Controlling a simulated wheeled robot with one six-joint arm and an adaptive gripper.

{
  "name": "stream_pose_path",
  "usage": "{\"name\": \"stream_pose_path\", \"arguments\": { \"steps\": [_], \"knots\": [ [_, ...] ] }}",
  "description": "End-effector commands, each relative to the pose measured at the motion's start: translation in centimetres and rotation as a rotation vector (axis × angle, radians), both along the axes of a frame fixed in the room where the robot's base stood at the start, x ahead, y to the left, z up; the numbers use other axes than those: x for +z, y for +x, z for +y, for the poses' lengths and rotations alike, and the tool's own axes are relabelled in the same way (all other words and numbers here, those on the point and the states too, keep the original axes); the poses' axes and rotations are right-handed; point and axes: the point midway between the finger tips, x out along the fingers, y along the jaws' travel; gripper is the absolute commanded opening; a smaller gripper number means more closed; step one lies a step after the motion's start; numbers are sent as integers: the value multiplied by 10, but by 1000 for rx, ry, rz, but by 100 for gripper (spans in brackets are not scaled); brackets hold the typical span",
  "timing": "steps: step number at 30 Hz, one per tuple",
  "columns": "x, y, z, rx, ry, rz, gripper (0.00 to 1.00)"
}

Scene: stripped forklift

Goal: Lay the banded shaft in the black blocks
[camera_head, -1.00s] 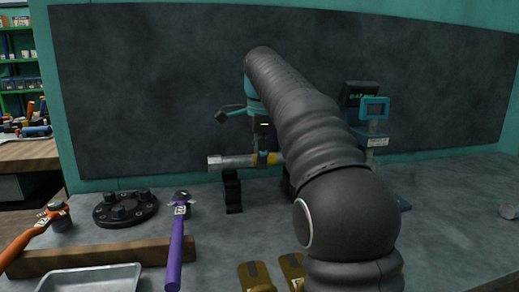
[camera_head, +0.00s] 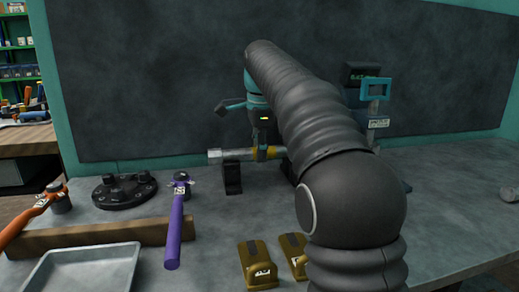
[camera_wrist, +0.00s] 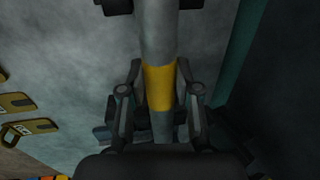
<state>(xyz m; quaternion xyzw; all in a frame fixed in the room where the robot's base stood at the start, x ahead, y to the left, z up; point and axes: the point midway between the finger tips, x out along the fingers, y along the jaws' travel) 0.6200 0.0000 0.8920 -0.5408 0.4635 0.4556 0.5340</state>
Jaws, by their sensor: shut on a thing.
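The banded shaft (camera_head: 228,155) is a grey metal bar with a yellow band, held level across the back of the bench. My gripper (camera_head: 262,152) is shut on it at the band, with a finger on each side in the wrist view (camera_wrist: 160,82). One black block (camera_head: 232,179) stands under the shaft's left part; the shaft is at the block's top, but I cannot tell if it is fully seated. The other black block (camera_head: 288,169) is mostly hidden behind my arm. In the wrist view a black block (camera_wrist: 118,7) shows on both sides of the shaft.
A purple-handled tool (camera_head: 174,232) and an orange-handled tool (camera_head: 28,218) rest on a wooden bar (camera_head: 100,236). A teal-screened device (camera_head: 375,90) stands at right.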

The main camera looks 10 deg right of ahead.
Motion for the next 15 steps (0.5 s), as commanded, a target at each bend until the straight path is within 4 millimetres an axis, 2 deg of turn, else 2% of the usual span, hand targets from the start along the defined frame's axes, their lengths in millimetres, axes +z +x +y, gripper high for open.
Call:
{"name": "stream_pose_path", "arguments": {
  "steps": [15],
  "knots": [
    [-2, 0, 0, 0, 0, -4, 0]
  ]
}}
